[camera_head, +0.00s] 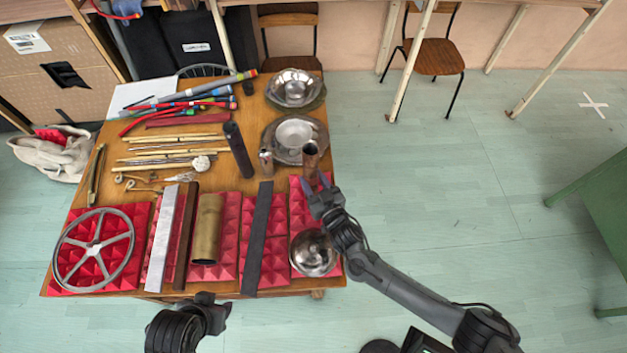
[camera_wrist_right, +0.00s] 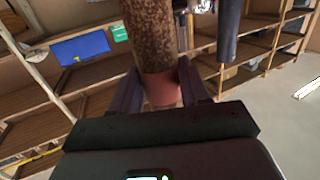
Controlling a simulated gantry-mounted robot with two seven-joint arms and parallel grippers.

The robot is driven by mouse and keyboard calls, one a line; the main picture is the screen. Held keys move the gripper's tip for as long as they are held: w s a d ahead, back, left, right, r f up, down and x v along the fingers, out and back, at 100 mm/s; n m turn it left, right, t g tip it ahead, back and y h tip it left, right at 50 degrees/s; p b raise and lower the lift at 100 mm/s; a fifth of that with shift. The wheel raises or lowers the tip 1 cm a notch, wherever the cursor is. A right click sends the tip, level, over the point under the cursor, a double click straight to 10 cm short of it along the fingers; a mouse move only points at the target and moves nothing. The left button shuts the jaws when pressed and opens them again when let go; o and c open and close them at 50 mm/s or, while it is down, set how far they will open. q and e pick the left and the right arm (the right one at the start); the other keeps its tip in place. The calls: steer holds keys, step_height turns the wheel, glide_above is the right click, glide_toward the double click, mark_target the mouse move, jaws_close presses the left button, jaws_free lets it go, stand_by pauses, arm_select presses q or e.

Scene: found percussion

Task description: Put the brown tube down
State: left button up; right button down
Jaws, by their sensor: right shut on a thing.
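The brown tube (camera_head: 311,158) has a rusty, mottled surface and an open dark end in the head view. My right gripper (camera_head: 317,186) is shut on its near end at the table's right side. In the right wrist view the tube (camera_wrist_right: 150,35) stands out between the two fingers (camera_wrist_right: 165,90), with a reddish band at the gripped end. Whether the tube touches the table is unclear. My left gripper (camera_head: 212,312) is by the table's front edge, with its jaws too indistinct to read.
The wooden table (camera_head: 225,182) is crowded. Metal bowls (camera_head: 295,132) lie beyond the tube, a small metal cup (camera_head: 266,161) is to its left, and a shiny dome (camera_head: 313,252) sits nearer on red foam (camera_head: 222,262). A dark cylinder (camera_head: 238,150) lies farther left.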

steer(key=c, duration=0.5)
jaws_free()
steer(key=shift+c, duration=0.2)
steer(key=shift+s+d+r+p, duration=0.2)
steer(key=shift+s+p, duration=0.15)
steer(key=shift+p, duration=0.1)
steer(key=s+d+r+m+g+h+p, duration=0.1)
steer(key=s+d+r+g+h+p, duration=0.1)
steer(key=s+d, duration=0.4)
steer(key=s+d+r+m+g+h+p, duration=0.1)
steer(key=s+d+r+g, duration=0.3)
steer(key=s, duration=1.1)
steer(key=s+d+r+g+h+p, duration=0.3)
steer(key=s+d+g, duration=0.3)
steer(key=s+d, duration=0.4)
steer(key=shift+s+m+h, duration=0.4)
steer(key=shift+s, duration=0.35)
